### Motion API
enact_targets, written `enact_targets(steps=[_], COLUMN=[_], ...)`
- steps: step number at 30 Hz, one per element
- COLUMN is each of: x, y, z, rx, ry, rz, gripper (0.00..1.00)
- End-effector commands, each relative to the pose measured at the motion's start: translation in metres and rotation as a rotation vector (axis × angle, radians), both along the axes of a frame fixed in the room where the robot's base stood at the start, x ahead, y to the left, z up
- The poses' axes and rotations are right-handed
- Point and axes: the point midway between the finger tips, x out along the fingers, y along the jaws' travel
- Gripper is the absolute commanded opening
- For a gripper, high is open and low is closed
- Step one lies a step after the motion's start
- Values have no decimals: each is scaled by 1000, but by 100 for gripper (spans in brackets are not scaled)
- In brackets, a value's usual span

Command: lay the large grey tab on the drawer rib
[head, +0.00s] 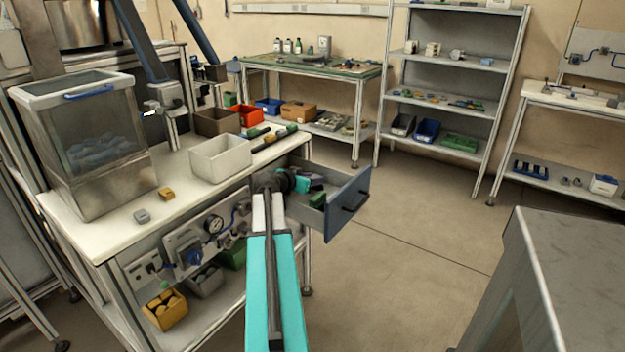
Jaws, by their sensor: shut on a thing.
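The open drawer (351,196) sticks out from the right end of the workbench, with a dark handle on its grey-blue front. My gripper (303,185) is over the drawer's inside, at the end of my teal arm. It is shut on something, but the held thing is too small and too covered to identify. Green pieces (317,200) lie in the drawer beside the gripper. The drawer rib cannot be made out. A small grey piece (141,216) lies on the white bench top; I cannot tell whether it is the large grey tab.
A yellow piece (166,194) lies near the grey one. A white bin (220,158), a red bin (251,115) and a clear-walled box (92,130) stand on the bench. A grey cabinet (575,270) fills the lower right. The floor right of the drawer is clear.

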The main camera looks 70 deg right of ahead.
Motion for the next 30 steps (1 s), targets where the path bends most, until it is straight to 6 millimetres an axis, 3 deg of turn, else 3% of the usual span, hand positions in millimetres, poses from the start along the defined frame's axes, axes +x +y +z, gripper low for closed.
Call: enact_targets(steps=[1, 4, 20, 30], x=[0, 0, 1, 11], y=[0, 0, 1, 39], z=[-1, 0, 4, 18], rx=[0, 0, 0, -1], ry=[0, 0, 1, -1], rz=[0, 0, 1, 3], gripper=[32, 47, 47, 47])
